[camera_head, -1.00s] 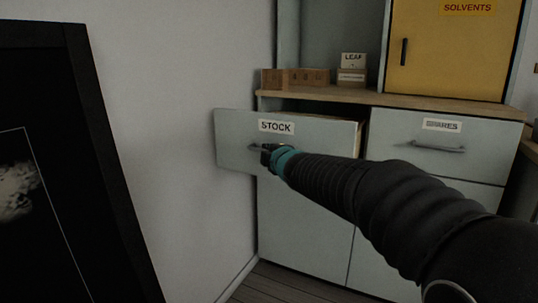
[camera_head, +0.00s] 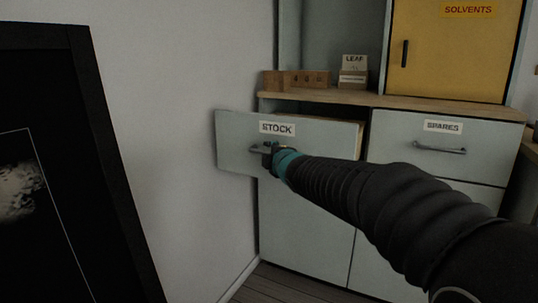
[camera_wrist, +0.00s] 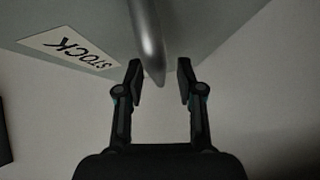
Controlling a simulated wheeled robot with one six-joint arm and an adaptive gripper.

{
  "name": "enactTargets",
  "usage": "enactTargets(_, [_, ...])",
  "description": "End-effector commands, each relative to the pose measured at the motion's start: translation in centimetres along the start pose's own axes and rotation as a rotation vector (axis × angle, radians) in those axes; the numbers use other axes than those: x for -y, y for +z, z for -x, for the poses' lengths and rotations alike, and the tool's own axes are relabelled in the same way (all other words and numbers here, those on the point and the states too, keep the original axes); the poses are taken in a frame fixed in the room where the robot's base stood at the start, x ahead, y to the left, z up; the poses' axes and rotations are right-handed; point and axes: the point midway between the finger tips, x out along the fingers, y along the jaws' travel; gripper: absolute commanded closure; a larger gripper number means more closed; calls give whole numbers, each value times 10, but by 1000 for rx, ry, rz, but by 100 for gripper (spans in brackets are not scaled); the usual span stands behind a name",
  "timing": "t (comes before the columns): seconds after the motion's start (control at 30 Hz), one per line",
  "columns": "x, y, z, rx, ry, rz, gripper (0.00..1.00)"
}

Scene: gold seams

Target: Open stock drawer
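The grey stock drawer (camera_head: 235,143), labelled STOCK, stands pulled out from the cabinet, with a dark gap above its front. Its bar handle (camera_head: 256,149) shows at the left of my gripper (camera_head: 268,154) in the head view. In the wrist view the handle (camera_wrist: 148,40) reaches down between the fingertips of my gripper (camera_wrist: 159,82), with a visible gap to each finger. The fingers are apart and not closed on it. The STOCK label (camera_wrist: 68,50) is at the left there. My arm hides the drawer's lower right part and the inside is barely visible.
The spares drawer (camera_head: 400,132) is shut at the right. A wooden counter (camera_head: 350,97) above carries small boxes (camera_head: 353,72) and a yellow solvents cabinet (camera_head: 450,60). A wall (camera_head: 190,80) is close at the left, with a dark framed panel (camera_head: 60,150) nearer.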

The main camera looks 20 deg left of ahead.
Motion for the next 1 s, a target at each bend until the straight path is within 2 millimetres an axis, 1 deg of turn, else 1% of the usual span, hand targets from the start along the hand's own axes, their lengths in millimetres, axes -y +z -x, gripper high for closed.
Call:
enactTargets(0.17, [-1, 0, 26, 0, 2, -2, 63])
enactTargets(0.4, [-1, 0, 70, 0, 2, 0, 63])
enactTargets(0.6, [-1, 0, 99, 0, 1, 1, 63])
enactTargets(0.8, [0, 0, 113, 0, 0, 0, 63])
enactTargets(1.0, [0, 0, 114, 0, 0, 0, 63])
